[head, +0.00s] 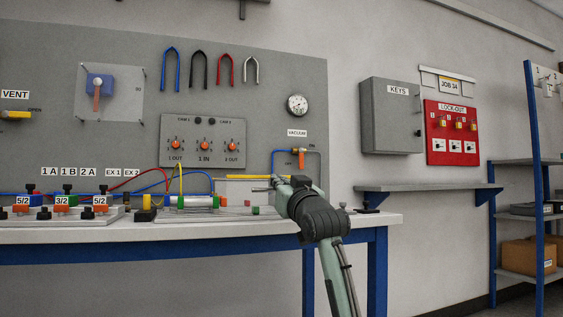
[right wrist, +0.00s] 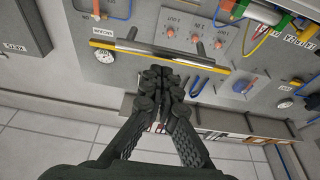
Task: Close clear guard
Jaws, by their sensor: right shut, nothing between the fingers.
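A yellow bar (head: 255,177) runs level above the back of the bench, behind the cylinder (head: 190,201). It looks like the edge of the clear guard, but I cannot make out the clear sheet itself. In the right wrist view the yellow bar (right wrist: 160,56) crosses the picture, with two dark pegs near it. My right gripper (head: 276,184) is shut and empty close to the bar's right part. Its fingertips (right wrist: 163,76) show just below the bar in the wrist view; I cannot tell whether they touch it. My left gripper is not in view.
A clear plate (head: 125,75) covers a blue valve on the wall panel. A valve block row (head: 62,203) stands on the bench (head: 150,233) at left. A wall shelf (head: 430,187) and grey key box (head: 390,115) are at right.

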